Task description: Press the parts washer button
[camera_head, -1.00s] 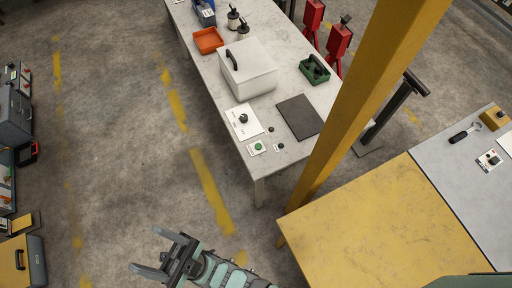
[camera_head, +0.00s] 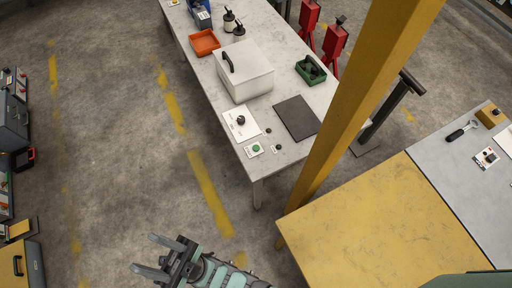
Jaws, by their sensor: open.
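A green round button on a small white plate (camera_head: 254,149) lies at the near left corner of the long pale table. A white box with a black handle (camera_head: 245,72), which may be the parts washer, stands on the table behind it. A white panel with a black knob (camera_head: 241,122) lies between them. My gripper (camera_head: 158,255) is at the bottom of the view, over the floor, with its two fingers apart and empty, pointing left. It is well apart from the button, to its lower left.
The long table (camera_head: 208,84) also holds an orange tray (camera_head: 204,42), a green bin (camera_head: 311,70) and a dark mat (camera_head: 297,117). A yellow post (camera_head: 345,115) and a yellow-topped table (camera_head: 390,215) stand at the right. The floor (camera_head: 125,130) left of the table is clear.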

